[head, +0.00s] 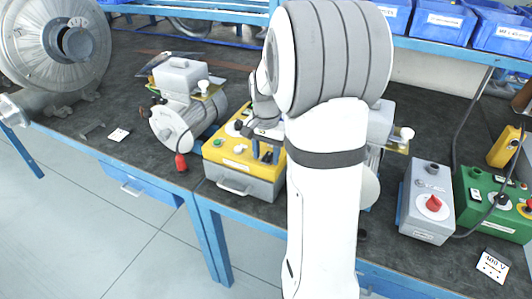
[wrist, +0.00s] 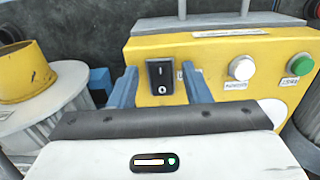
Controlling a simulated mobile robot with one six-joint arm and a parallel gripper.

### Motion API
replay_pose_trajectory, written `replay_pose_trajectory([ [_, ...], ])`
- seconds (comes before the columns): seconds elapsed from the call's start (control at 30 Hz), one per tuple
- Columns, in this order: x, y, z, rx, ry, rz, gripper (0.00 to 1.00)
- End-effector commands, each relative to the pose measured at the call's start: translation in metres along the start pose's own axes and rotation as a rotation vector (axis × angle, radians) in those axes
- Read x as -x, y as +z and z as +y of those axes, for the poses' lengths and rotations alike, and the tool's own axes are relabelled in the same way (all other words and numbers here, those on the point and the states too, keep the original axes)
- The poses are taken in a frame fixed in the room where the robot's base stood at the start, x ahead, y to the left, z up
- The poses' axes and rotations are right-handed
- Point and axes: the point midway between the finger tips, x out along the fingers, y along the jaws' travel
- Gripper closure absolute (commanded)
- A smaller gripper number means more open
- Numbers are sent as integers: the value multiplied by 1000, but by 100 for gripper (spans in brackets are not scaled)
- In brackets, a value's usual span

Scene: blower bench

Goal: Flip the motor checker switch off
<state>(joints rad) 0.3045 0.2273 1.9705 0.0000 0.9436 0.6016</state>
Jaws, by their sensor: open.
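The motor checker (head: 240,175) is a yellow-topped grey box with a front handle, near the bench's front edge in the head view. Its yellow panel (wrist: 215,85) fills much of the wrist view. The black rocker switch (wrist: 165,77), marked I and O, is on that panel; which side is pressed I cannot tell. My gripper (wrist: 161,84) is open, its two blue fingers on either side of the switch in the picture, with nothing between them but the view of it. Contact cannot be judged. In the head view my gripper (head: 265,152) is over the checker's right part, where my arm hides some of it.
The panel also has a white button (wrist: 242,67) and a green button (wrist: 300,64). A motor unit (head: 175,128) stands left of the checker. A grey box with a red knob (head: 428,205) and a green box (head: 490,205) stand at right. Blue bins (head: 445,20) line the shelf.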

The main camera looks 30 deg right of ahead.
Motion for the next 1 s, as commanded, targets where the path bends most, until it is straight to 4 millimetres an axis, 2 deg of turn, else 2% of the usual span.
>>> replay_pose_trajectory([
  [0.1, 0, 0, 0, 0, 0, 0, 58],
  [0.6, 0, 0, 1, -1, 0, 0, 99],
  [0.77, 3, -1, 1, -2, 2, -15, 100],
  [1.0, 8, -6, 2, -5, 4, -155, 100],
])
